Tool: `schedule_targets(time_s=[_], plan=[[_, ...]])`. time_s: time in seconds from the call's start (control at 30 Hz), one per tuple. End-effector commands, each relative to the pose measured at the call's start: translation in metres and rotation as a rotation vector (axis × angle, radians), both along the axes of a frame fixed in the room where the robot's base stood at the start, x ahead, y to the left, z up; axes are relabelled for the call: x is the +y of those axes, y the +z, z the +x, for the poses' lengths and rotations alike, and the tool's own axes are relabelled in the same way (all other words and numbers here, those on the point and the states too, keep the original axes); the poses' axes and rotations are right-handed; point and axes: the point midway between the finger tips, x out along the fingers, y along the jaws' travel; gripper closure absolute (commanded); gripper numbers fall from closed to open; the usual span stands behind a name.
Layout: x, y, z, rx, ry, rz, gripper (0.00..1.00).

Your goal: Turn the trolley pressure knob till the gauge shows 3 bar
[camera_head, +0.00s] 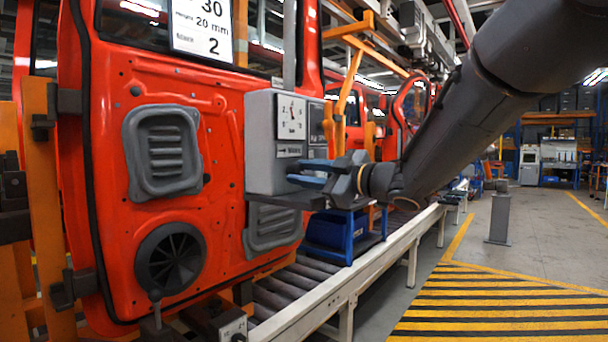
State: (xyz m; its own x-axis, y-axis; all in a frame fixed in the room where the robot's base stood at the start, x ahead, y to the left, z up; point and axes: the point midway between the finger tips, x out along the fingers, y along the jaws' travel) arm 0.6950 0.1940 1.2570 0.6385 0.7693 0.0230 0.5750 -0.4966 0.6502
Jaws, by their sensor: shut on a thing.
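A grey box (260,155) carries a square white pressure gauge (291,116) marked in bar. Its needle points roughly upward, but the exact reading is too small to tell. A small label with an arrow (289,151) sits under the gauge. My gripper (306,173) reaches in from the right, with its blue fingers at the lower right front of the box. The fingers are shut on the pressure knob, which is mostly hidden behind them.
An orange-red door panel (215,220) hangs close behind and left of the box. Below runs a roller conveyor (300,282) with a pale rail and a blue bin (328,232). A grey post (499,215) stands right; striped floor (490,310) there is clear.

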Motion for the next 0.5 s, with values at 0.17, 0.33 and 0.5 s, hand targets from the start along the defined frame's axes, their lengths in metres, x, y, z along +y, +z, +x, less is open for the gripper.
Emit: schedule_targets(time_s=[0.17,0.33,0.5], plan=[[-0.0003,0.0004,0.0002,0.0,-0.001,0.001,0.63],[-0.0002,0.0002,0.0001,0.0,-0.001,0.001,0.63],[-0.0072,-0.0001,-0.0046,-0.001,-0.003,0.001,0.63]])
